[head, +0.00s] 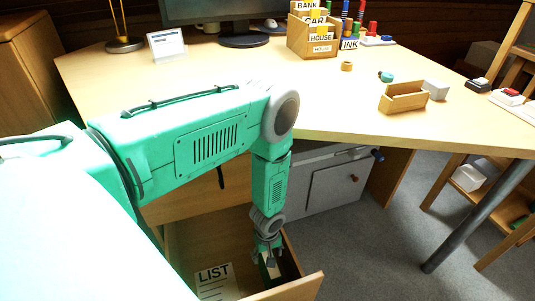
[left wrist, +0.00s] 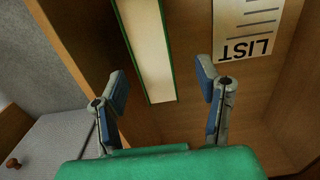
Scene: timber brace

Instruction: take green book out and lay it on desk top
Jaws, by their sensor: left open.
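The green book (left wrist: 147,45) stands on edge in the open drawer, its pale page block facing up between thin green covers. It also shows in the head view (head: 271,269), partly hidden by my gripper. My left gripper (head: 268,252) points down into the drawer just above the book. In the left wrist view its two fingers (left wrist: 160,84) are apart, one on each side of the book's line, with nothing between them touching. The desk top (head: 220,75) is above the drawer. My right gripper is not in view.
A paper marked LIST (head: 216,282) lies in the drawer (head: 290,287) beside the book. The desk holds a card box (head: 312,40), a small wooden box (head: 402,98) and a monitor. The middle of the desk top is largely clear. A grey cabinet (head: 335,185) stands behind the drawer.

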